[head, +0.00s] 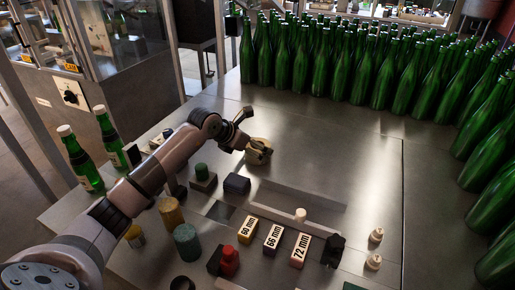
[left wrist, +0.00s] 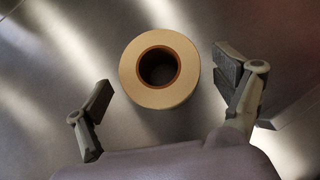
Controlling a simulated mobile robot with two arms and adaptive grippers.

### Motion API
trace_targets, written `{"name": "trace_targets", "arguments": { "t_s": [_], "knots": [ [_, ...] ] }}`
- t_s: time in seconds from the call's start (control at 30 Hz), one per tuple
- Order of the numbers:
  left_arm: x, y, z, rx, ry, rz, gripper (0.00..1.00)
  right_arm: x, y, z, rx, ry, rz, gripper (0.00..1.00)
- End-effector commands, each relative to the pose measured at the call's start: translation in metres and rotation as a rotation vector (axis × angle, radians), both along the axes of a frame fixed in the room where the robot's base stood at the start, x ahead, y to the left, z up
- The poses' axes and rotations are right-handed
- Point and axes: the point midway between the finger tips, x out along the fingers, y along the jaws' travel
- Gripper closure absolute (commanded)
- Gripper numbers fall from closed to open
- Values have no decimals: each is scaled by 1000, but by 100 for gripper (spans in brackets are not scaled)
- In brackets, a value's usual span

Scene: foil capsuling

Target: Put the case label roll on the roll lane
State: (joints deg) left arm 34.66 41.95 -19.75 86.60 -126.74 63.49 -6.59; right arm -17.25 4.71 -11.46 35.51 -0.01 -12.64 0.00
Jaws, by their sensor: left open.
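The case label roll (head: 262,152) is a cream ring with a brown core. It lies on the grey metal table beyond the row of blocks. My left gripper (head: 243,131) is open just above and beside it. In the left wrist view the roll (left wrist: 158,99) lies flat, its dark hole facing up, between and slightly ahead of the spread fingers. Neither finger appears to touch it. A long, low grey rail (head: 300,199) on the table may be the roll lane; I cannot tell for sure. My right gripper is not in view.
Blocks labelled 60 mm (head: 247,230), 66 mm (head: 273,238) and 72 mm (head: 300,250) stand in front of the rail. A dark blue block (head: 237,184) and a green cylinder (head: 187,243) stand nearby. Many green bottles (head: 365,75) fill the back and right. The table's middle right is clear.

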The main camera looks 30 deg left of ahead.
Motion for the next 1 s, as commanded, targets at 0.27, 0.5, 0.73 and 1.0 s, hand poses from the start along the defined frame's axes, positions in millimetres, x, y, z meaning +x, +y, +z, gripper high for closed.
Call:
{"name": "trace_targets", "arguments": {
  "t_s": [0.27,0.5,0.73,1.0],
  "knots": [
    [18,-6,-18,0,0,0,12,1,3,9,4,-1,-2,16],
    [17,-6,-19,1,0,-1,15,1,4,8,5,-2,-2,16],
    [18,-6,-18,0,-1,0,31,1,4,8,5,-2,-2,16],
    [17,-6,-18,0,-1,0,49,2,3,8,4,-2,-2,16]
  ]
}}
